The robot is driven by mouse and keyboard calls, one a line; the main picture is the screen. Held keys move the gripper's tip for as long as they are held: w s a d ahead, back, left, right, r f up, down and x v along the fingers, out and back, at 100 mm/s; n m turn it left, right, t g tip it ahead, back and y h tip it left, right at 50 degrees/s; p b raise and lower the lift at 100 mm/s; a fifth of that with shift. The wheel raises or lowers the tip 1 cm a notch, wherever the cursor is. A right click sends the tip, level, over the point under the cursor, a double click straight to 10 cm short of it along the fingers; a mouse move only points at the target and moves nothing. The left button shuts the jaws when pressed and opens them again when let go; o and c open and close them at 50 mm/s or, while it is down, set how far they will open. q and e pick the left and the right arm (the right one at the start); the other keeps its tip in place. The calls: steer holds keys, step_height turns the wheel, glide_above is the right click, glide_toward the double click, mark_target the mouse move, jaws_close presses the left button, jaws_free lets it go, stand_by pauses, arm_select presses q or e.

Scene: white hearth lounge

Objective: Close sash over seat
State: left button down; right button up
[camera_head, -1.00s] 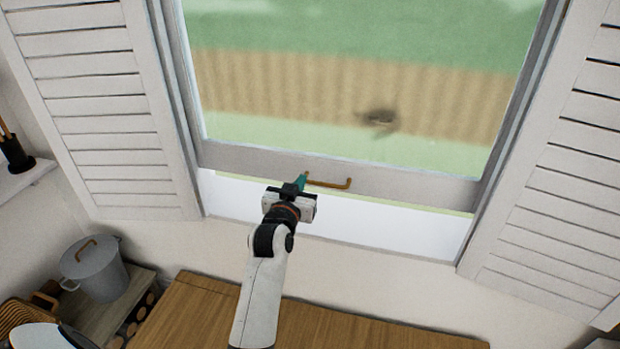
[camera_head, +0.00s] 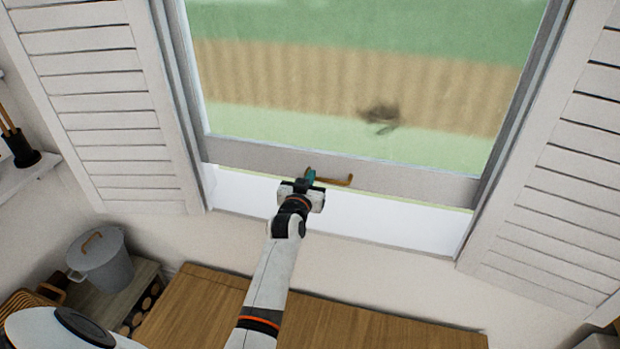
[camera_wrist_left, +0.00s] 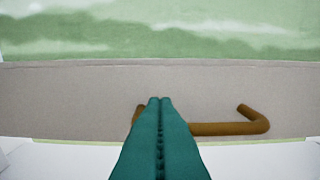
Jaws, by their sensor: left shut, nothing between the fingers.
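The window sash is a large pane with a grey bottom rail (camera_head: 410,183). A bent brown handle (camera_head: 343,181) is fixed to that rail. A thin green strip shows below the rail above the white sill (camera_head: 370,215). My left gripper (camera_head: 311,173) has its teal fingers shut and empty at the left part of the handle. In the left wrist view the closed fingertips (camera_wrist_left: 160,100) overlap the handle bar (camera_wrist_left: 225,129) and hide its left part; I cannot tell whether they touch. The wooden seat top (camera_head: 375,325) lies below the window. My right gripper is not in view.
White louvred shutters stand open at left (camera_head: 115,130) and right (camera_head: 570,180). A grey lidded pot (camera_head: 105,265) sits on a low shelf at lower left. A dark holder (camera_head: 22,150) stands on a wall shelf at far left.

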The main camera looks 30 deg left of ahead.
arm_select(q)
step_height(320, 180, down, 17)
steer(key=b, duration=1.1)
steer(key=shift+s+d+f, duration=0.1)
